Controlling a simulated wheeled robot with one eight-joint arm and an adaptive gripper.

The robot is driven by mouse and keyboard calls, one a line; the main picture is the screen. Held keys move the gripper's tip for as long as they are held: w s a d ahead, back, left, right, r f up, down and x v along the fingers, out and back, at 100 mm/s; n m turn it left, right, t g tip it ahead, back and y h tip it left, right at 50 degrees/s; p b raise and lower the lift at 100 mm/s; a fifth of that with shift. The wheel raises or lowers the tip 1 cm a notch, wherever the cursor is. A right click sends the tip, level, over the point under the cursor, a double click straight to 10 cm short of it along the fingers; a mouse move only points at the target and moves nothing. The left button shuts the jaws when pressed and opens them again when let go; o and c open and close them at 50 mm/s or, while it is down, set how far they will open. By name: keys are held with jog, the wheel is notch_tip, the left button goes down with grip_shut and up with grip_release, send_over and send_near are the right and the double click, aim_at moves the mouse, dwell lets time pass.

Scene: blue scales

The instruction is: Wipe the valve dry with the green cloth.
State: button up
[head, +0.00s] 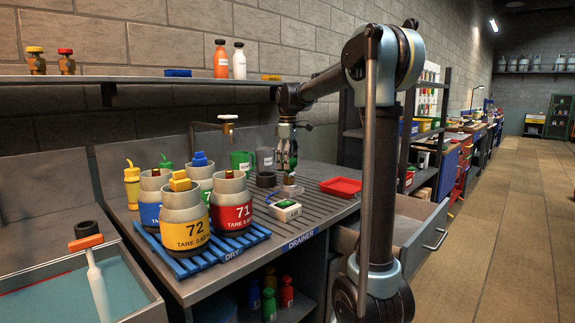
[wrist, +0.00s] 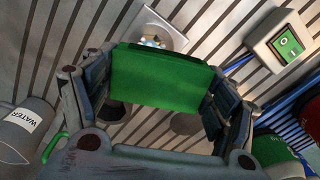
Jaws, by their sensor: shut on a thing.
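My gripper (head: 287,152) is over the drainer, shut on the green cloth (wrist: 162,80), which looks like a folded block between the fingers in the wrist view. In the head view the plate (head: 291,190) is below my gripper, and the valve is too small to make out clearly.
Numbered cylinders (head: 185,222) stand on a blue rack (head: 215,253) to the left. A red tray (head: 341,187) lies to the right. A grey WATER cup (wrist: 25,128) is at lower left.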

jog(key=shift+w+d, duration=0.15)
jog(key=shift+w, duration=0.15)
jog(key=shift+c, duration=0.5)
jog(key=shift+s, duration=0.1)
jog(key=shift+s+a, duration=0.3)
jog(key=shift+s, duration=0.4)
jog(key=shift+w+d+r, duration=0.1)
jog(key=shift+w+d, duration=0.2)
jog(key=shift+w, duration=0.55)
jog(key=shift+s, duration=0.1)
jog(key=shift+s+a, duration=0.35)
jog(key=shift+s, duration=0.4)
